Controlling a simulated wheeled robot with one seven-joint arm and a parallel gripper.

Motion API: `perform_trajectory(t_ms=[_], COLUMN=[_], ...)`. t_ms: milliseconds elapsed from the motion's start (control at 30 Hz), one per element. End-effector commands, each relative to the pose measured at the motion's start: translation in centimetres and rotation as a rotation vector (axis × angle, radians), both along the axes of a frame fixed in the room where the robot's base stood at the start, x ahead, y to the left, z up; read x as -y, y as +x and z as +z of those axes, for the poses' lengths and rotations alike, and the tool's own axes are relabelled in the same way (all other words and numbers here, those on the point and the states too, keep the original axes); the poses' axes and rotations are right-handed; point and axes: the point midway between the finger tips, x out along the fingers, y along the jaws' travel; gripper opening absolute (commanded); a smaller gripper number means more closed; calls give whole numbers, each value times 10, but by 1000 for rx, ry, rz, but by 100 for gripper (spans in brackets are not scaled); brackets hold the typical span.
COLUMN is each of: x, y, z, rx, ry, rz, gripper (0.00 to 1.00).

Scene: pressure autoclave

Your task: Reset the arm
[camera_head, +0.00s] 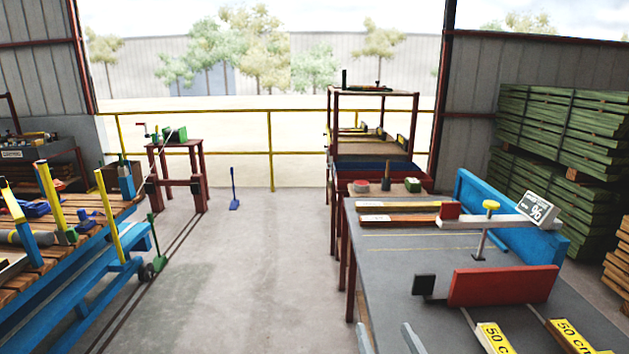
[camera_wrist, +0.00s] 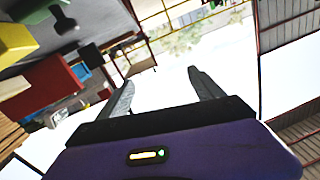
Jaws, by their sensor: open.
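In the head view, two grey fingertips that look like those of my gripper (camera_head: 387,338) show at the bottom edge, by the near left edge of the grey workbench (camera_head: 395,262). The rest of the arm is out of the head view. The wrist view is strongly tilted, with the bench items at its left and roof beams at its right.
On the bench stand a red plate (camera_head: 503,286), a yellow-knobbed post (camera_head: 491,206) and a blue fence (camera_head: 500,212). Shelves (camera_head: 373,93) stand behind the bench. Green timber stacks (camera_head: 560,130) stand right. The middle floor is clear.

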Motion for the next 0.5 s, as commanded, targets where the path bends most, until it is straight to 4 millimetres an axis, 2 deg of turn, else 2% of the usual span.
perform_trajectory(t_ms=[33, 200, 500], x=[2, 14, 36], y=[-22, -90, -204], z=[-8, -17, -18], rx=[10, 61, 99], ry=[7, 10, -25], rz=[-12, -60, -126], gripper=[76, 76, 76])
